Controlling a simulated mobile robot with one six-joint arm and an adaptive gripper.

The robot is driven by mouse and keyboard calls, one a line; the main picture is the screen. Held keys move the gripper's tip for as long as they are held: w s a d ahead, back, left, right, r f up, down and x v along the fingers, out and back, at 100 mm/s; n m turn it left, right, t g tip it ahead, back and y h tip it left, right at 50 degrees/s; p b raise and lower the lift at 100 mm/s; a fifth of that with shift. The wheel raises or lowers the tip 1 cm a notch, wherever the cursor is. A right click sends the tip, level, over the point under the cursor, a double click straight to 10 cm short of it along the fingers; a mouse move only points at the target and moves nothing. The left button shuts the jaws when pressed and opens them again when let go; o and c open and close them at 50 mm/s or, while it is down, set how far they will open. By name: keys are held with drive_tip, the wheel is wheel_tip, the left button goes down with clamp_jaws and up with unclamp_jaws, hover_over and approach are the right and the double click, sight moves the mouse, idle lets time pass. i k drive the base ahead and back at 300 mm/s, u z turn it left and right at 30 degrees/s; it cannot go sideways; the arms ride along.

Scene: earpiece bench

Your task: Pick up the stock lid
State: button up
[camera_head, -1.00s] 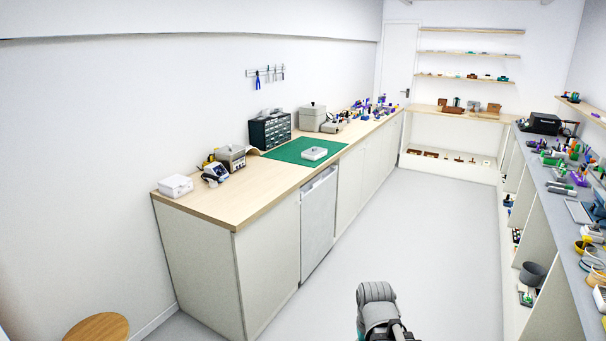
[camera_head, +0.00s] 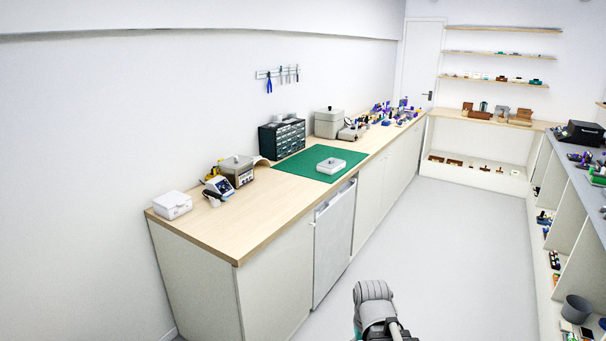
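I cannot pick out the stock lid for certain at this distance. A white tray-like box (camera_head: 331,165) lies on the green mat (camera_head: 293,170) on the long wooden bench. A white box with a closed top (camera_head: 172,205) stands at the bench's near left end. A larger grey box with a lid (camera_head: 328,122) stands behind the mat. Part of my arm shows at the bottom of the view, over the floor and well apart from the bench. My gripper's fingers are not in view.
A dark drawer cabinet (camera_head: 282,138) and a grey device (camera_head: 237,170) stand on the wooden bench (camera_head: 235,230). Small coloured items crowd its far end. A grey-topped bench with open shelves (camera_head: 570,215) runs along the right. The floor (camera_head: 440,250) between is clear.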

sight(331, 163)
drive_tip(key=i, duration=1.85)
drive_tip(key=z, duration=0.35)
drive_tip(key=i, duration=1.4)
drive_tip(key=z, duration=0.15)
